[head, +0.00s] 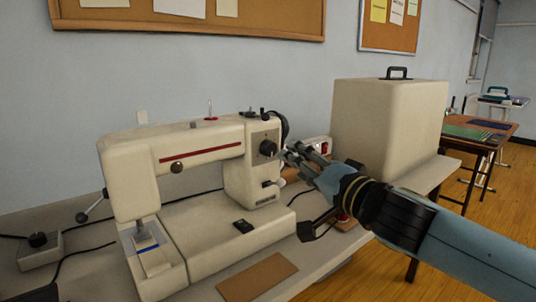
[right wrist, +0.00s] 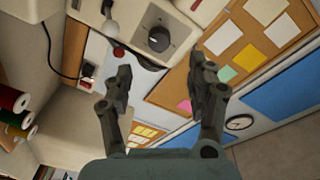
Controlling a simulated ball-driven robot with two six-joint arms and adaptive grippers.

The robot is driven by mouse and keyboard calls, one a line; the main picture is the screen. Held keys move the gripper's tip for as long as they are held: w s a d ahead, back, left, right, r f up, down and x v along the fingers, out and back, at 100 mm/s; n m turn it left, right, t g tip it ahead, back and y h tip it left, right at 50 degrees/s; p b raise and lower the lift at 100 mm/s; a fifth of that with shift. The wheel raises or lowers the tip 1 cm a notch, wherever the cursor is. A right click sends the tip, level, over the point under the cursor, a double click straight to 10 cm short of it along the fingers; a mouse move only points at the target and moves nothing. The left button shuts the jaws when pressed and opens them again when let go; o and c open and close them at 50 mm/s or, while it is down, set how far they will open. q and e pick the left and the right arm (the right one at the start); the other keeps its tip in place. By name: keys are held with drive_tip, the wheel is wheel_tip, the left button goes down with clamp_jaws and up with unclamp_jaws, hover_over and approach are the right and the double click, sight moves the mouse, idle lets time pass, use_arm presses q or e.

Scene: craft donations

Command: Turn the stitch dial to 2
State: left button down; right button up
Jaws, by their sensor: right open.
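The cream sewing machine (head: 195,215) stands on the table with its end toward my right arm. The stitch dial (head: 267,148) is a dark round knob on the upright column's front face. My right gripper (head: 292,152) is open, just right of the dial in the head view. In the right wrist view its two fingers (right wrist: 160,82) are spread with nothing between them, and the dial lies beyond their tips. My left gripper is not in view.
A large cream cover box (head: 388,125) with a black handle stands behind my right arm. A small box with a black knob (head: 38,246) sits at the table's left. A brown board (head: 257,277) lies in front of the machine. Thread spools (right wrist: 15,105) show in the right wrist view.

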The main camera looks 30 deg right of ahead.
sight(271, 150)
drive_tip(key=w+p, duration=0.1)
drive_tip(key=w, duration=0.3)
drive_tip(key=w+p, duration=0.1)
drive_tip(key=w, duration=0.3)
drive_tip(key=shift+d+r+p, duration=0.1)
drive_tip(key=shift+d+p, duration=0.1)
drive_tip(key=shift+p, duration=0.1)
drive_tip(key=shift+w, duration=0.6)
drive_tip(key=shift+f, duration=0.2)
drive_tip(key=c, duration=1.1)
